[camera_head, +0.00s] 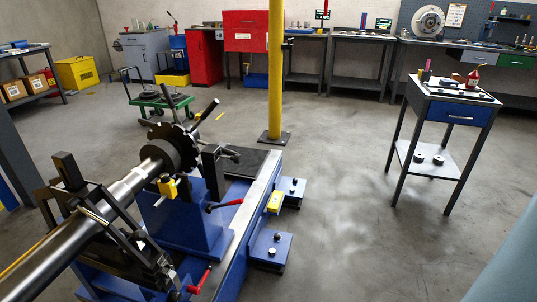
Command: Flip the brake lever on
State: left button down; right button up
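The balancing machine (199,228) stands at the lower left on a blue bed, with a long steel rotor shaft (90,222) and a dark toothed disc (172,146) on it. Two red-handled levers show on the machine. One lever (226,204) sticks out to the right below the disc, its grip tilted slightly up. The other red handle (200,280) is lower, near the bottom edge. I cannot tell which one is the brake lever, nor whether it is on. Neither of my grippers can be made out in this view.
A yellow post (275,75) rises behind the machine. Blue pedal-like boxes (271,247) sit on the floor beside the bed. A small table with a blue drawer (452,113) stands at the right. Benches (360,40) line the back wall. The floor between machine and table is clear.

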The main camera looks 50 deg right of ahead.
aim_at(210, 207)
jog(key=z, duration=1.2)
